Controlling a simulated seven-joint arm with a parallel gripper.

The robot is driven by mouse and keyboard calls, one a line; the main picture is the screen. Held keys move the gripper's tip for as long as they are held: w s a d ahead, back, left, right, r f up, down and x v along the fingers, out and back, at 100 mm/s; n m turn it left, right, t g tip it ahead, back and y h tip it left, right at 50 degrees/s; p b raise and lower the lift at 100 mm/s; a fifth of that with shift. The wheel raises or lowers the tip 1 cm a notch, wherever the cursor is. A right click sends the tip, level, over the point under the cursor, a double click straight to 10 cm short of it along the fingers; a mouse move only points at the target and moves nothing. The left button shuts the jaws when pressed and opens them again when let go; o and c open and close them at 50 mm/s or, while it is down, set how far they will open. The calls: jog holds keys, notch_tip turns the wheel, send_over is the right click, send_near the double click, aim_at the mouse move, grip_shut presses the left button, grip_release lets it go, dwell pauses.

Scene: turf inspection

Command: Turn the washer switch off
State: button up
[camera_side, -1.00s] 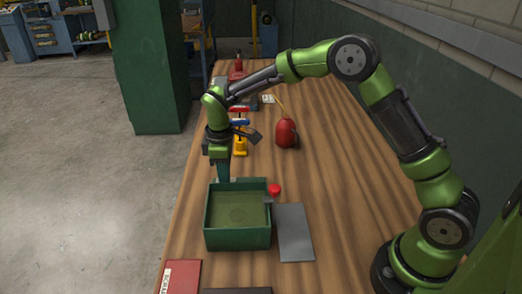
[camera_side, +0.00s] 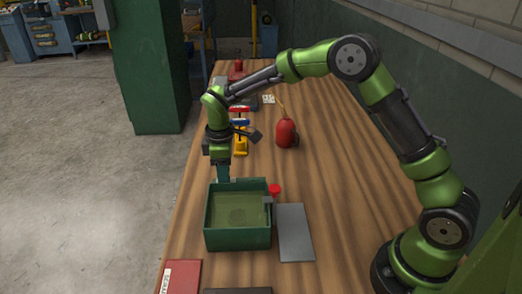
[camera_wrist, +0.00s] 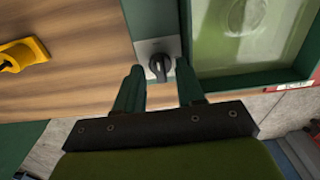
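The washer (camera_side: 238,243) is an open green box of greenish liquid on the wooden bench; its corner also shows in the wrist view (camera_wrist: 207,72). The washer switch (camera_wrist: 160,66) is a dark rotary knob on a light grey plate against the washer's outer wall. It is hidden in the side view. My gripper (camera_wrist: 159,72) points down at the washer's far left side in the side view (camera_side: 223,181). Its two green fingers are apart, one on each side of the knob. I cannot tell whether they touch it, or which setting the knob shows.
A red button (camera_side: 274,190) stands at the washer's right. A grey plate (camera_side: 295,232) lies beside it. A yellow and blue tool (camera_side: 240,142) and a red can (camera_side: 286,133) stand behind. A red box (camera_side: 181,276) lies in front. The bench's right side is mostly clear.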

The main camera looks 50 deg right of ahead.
notch_tip(320, 180, up, 17)
dwell(0.5)
jog(key=s+d+m+t+y, duration=0.1)
jog(key=s+m, duration=0.5)
jog(key=s, duration=0.6)
jog(key=s+d+m+t+y, duration=0.1)
jog(key=s+d+m+t, duration=0.3)
jog(key=s, duration=0.9)
jog(key=m+t, duration=0.2)
jog(key=m, duration=0.1)
jog(key=shift+s+d+r, duration=0.15)
jog(key=shift+s+r, duration=0.05)
jog(key=shift+r, duration=0.15)
